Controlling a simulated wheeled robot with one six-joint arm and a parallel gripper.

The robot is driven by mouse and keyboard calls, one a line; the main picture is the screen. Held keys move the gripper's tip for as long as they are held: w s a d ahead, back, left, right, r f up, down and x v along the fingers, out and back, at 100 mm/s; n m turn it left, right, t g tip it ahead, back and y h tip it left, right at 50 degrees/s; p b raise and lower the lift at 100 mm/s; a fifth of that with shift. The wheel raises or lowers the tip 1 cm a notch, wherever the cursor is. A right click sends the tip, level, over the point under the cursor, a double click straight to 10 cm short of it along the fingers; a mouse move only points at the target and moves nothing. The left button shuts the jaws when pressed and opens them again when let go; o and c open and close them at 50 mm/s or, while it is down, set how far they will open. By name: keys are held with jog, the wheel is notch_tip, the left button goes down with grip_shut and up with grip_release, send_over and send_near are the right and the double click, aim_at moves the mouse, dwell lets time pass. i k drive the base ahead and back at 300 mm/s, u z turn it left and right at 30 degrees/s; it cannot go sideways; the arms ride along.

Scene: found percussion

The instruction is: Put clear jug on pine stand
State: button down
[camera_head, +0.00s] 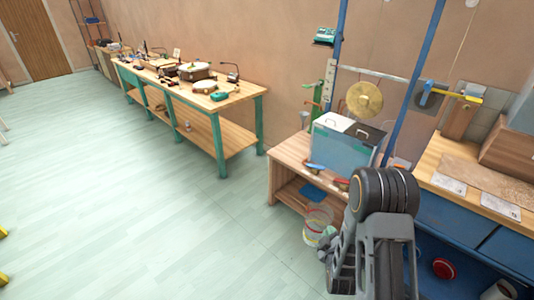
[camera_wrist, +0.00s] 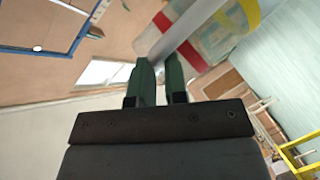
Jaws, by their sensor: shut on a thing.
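The clear jug (camera_wrist: 205,38) fills the top of the wrist view, see-through with red and yellow bands. My gripper (camera_wrist: 160,72) is shut on its pale handle, with a green finger on each side. In the head view the jug (camera_head: 317,222) hangs beside my gripper, partly hidden by my arm, and looks upright or nearly so. A low pale wooden stand (camera_head: 290,150), which looks like the pine stand, is behind and above it in the picture. A grey-blue tank stands on this stand.
The tank (camera_head: 340,152) takes up much of the stand's top; its left end is barer. A blue post (camera_head: 405,80) and a brass disc (camera_head: 364,100) rise near it. A green-legged workbench (camera_head: 240,100) is to the left. Open floor (camera_head: 130,210) lies left.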

aim_at(305, 149)
jog(key=u, duration=0.65)
jog(key=k, duration=0.95)
jog(key=u, duration=0.95)
jog(key=i, duration=2.65)
jog(key=z, duration=0.55)
jog(key=i, duration=1.55)
jog(key=z, duration=1.8)
jog(key=i, duration=1.05)
jog(key=z, duration=0.8)
